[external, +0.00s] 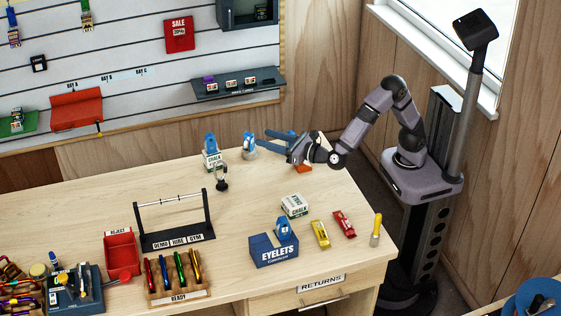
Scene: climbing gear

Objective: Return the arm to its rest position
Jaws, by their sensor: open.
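My gripper (277,140) is open over the far right part of the wooden table (240,195), with its blue fingers pointing left. A blue-and-white item (249,148) stands by the fingertips; I cannot tell from this view whether they touch it. My arm (365,125) reaches left from its base at the table's right side, bent at the elbow. A small orange thing (303,168) shows below the wrist, partly hidden.
A chalk box (211,158) with a blue item stands left of the gripper. A white chalk box (295,205), blue eyelets box (273,251), yellow piece (320,233) and red piece (344,223) are nearer. A black rack (176,221) stands left.

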